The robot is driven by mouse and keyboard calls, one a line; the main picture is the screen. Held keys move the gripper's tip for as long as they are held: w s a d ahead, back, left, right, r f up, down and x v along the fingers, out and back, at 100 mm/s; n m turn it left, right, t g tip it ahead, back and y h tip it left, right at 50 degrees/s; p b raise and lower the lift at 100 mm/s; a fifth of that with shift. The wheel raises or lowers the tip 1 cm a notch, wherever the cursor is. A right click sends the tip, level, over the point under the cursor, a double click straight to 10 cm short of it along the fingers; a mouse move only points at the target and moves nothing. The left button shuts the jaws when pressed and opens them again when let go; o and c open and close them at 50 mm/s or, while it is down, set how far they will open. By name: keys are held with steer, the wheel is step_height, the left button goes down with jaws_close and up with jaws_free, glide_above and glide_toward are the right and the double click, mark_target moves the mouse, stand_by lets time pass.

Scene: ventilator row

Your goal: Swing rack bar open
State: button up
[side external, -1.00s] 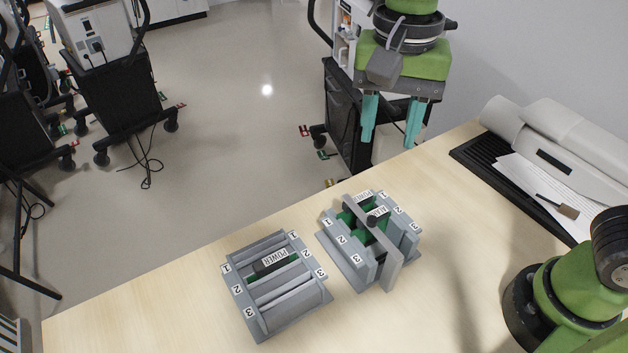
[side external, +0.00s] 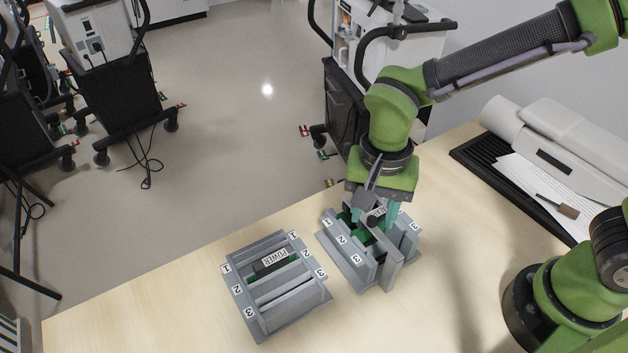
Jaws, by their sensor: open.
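The right rack (side external: 343,262) is a grey slotted frame with slots labelled 1, 2 and 3 and green boards inside. The jaws are open. One finger shows right of the bar; the other is mostly hidden, so I cannot tell whether the fingers touch the bar.
A second grey rack (side external: 290,300) with a module labelled POWER (side external: 272,262) stands to the left. A black tray (side external: 500,175) with paper and a grey machine (side external: 560,140) are at the right. The table front (side external: 420,320) is clear.

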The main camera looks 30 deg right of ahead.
steer(key=shift+f, duration=0.3)
jaws_close()
